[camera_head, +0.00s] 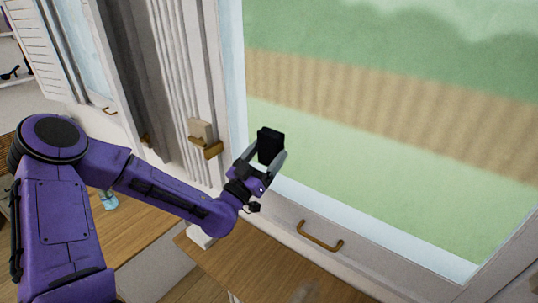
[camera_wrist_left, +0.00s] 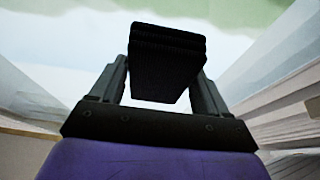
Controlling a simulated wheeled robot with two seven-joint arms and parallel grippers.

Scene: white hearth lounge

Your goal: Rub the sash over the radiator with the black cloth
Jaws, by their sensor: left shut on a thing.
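My left gripper (camera_head: 267,158) is shut on the black cloth (camera_head: 270,143), which looks like a dark folded block. The cloth also shows between the two fingers in the left wrist view (camera_wrist_left: 167,60). The gripper holds it in front of the lower left part of the window sash (camera_head: 282,199), by the glass. I cannot tell whether the cloth touches the pane or frame. The radiator is not clearly in view. My right gripper is not in view.
A brass handle (camera_head: 320,236) sits on the sash's lower rail. A brass bracket with a pale block (camera_head: 203,138) is on the frame at left. A wooden surface (camera_head: 240,270) lies below the window. White shutters (camera_head: 33,50) stand at the upper left.

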